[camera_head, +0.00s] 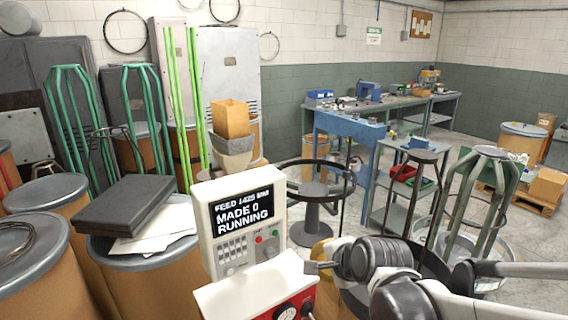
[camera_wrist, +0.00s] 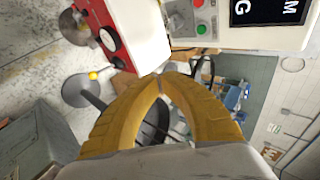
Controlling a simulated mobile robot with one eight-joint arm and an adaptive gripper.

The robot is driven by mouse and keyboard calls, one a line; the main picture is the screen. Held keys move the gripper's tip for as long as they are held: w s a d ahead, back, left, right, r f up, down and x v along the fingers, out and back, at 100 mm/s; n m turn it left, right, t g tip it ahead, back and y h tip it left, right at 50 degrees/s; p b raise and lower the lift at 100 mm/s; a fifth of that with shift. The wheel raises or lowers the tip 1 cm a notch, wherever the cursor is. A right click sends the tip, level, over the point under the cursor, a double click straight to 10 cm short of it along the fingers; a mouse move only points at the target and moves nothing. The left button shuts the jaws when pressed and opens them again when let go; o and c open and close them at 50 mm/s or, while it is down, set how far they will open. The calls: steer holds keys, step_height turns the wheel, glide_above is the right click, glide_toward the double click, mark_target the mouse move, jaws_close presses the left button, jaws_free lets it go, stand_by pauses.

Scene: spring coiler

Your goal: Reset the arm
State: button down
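My gripper (camera_wrist: 162,80) shows in the wrist view as two curved yellow fingers whose tips meet, with nothing visible between them. In the head view my arm comes in from the lower right and ends beside the spring coiler's control box, where a patch of yellow (camera_head: 321,252) shows, partly hidden by my wrist. The control box (camera_head: 240,225) has a screen reading "MADE 0" and "RUNNING", with small coloured buttons below. Its lower red panel (camera_head: 292,306) carries dark round knobs. In the wrist view the white housing (camera_wrist: 138,32) is beyond the fingertips; contact is not clear.
Fibre drums (camera_head: 50,192) crowd the left, one bearing a dark grey case (camera_head: 140,205) and papers. A round black stand (camera_head: 315,190) is behind the control box. A blue workbench (camera_head: 345,125) stands at the back. Green frame stands (camera_head: 485,195) are at right.

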steer(key=s+d+n+g+h, duration=0.1)
steer(key=s+d+n, duration=0.4)
steer(key=s, duration=0.4)
steer(key=s+d+f+n+g+h+b, duration=0.1)
steer(key=s+d+n+h, duration=0.1)
steer(key=s+d+n, duration=0.4)
steer(key=s+n, duration=0.2)
steer(key=s, duration=0.2)
steer(key=shift+b, duration=0.3)
steer(key=shift+d, duration=0.1)
